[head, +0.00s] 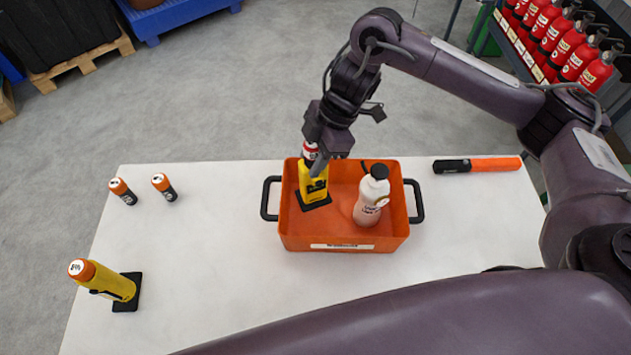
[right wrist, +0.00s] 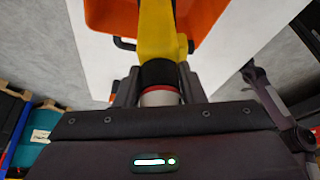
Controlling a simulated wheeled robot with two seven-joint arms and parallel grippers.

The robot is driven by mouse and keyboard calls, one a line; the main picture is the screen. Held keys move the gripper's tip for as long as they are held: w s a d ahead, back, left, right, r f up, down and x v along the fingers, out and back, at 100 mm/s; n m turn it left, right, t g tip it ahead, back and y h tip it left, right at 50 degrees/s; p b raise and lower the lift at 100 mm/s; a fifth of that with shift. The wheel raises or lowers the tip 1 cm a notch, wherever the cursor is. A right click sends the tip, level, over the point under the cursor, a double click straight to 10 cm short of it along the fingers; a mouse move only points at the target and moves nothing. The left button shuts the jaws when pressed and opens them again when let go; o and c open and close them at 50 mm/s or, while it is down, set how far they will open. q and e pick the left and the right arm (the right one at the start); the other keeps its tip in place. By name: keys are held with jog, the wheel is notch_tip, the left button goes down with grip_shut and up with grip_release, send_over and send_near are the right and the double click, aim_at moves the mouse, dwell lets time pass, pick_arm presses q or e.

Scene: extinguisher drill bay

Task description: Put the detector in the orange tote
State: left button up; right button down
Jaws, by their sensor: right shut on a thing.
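The orange tote (head: 345,243) stands on the white table with its black handles at left and right. My right gripper (head: 316,158) is over the tote's left half, pointing down. It is shut on the top of a yellow detector (head: 313,188) with a black base and a red and white band. The detector is upright inside the tote; whether its base touches the floor I cannot tell. In the right wrist view the detector's yellow body (right wrist: 158,30) and black neck show between the fingers (right wrist: 160,88). My left gripper is not in view.
A white bottle (head: 372,198) with a black cap stands in the tote's right half. A similar yellow device (head: 108,281) with an orange cap is at the table's left. Two small orange-topped cylinders (head: 122,190) (head: 164,187) stand behind it. An orange and black stick (head: 490,164) lies at right.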

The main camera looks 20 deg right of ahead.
notch_tip(320, 180, down, 9)
jog(key=shift+w+f+b, duration=0.1)
jog(key=shift+f+b, duration=0.05)
jog(key=shift+b, duration=0.55)
jog(key=shift+f, duration=0.15)
jog(key=c, duration=0.9)
grip_release()
jog(key=v, duration=0.6)
jog(key=p+v, duration=0.1)
jog(key=v, duration=0.5)
jog(key=shift+d, duration=0.1)
jog(key=shift+s, duration=0.2)
